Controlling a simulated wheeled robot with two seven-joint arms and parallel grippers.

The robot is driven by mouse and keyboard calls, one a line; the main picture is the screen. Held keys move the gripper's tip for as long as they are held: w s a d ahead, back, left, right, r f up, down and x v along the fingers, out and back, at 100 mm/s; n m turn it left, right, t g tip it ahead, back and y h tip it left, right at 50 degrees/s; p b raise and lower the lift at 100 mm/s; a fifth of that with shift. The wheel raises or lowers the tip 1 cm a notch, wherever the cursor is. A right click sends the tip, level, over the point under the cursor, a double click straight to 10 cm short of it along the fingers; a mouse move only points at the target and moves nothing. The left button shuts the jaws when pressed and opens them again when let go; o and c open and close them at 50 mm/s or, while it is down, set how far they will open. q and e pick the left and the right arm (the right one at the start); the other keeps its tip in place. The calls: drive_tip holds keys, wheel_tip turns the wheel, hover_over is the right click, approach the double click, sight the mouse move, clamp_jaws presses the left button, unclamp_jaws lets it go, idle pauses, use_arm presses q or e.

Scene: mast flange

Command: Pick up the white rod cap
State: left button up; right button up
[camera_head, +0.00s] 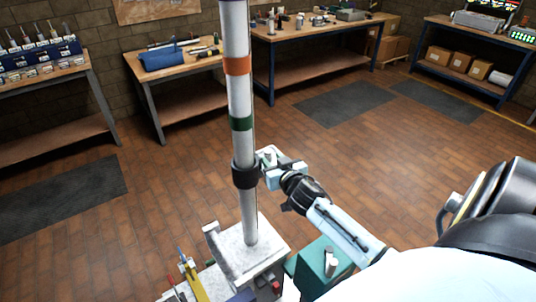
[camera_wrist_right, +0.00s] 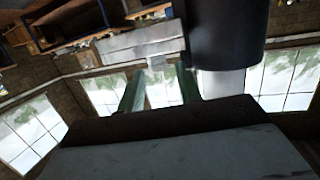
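A mast with orange and green bands (camera_head: 241,100) stands upright on a pale base plate (camera_head: 268,243). A black collar (camera_head: 245,174) is around its lower part, and the collar also shows in the right wrist view (camera_wrist_right: 225,35). My left gripper is not in view.
Hand tools with yellow and blue parts (camera_head: 192,278) stand left of the base plate. Dark mats (camera_head: 345,102) lie on the brick floor.

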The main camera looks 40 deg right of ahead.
sight(269, 154)
drive_tip(key=shift+x, duration=2.65)
drive_tip(key=shift+d, duration=0.1)
drive_tip(key=c, duration=0.7)
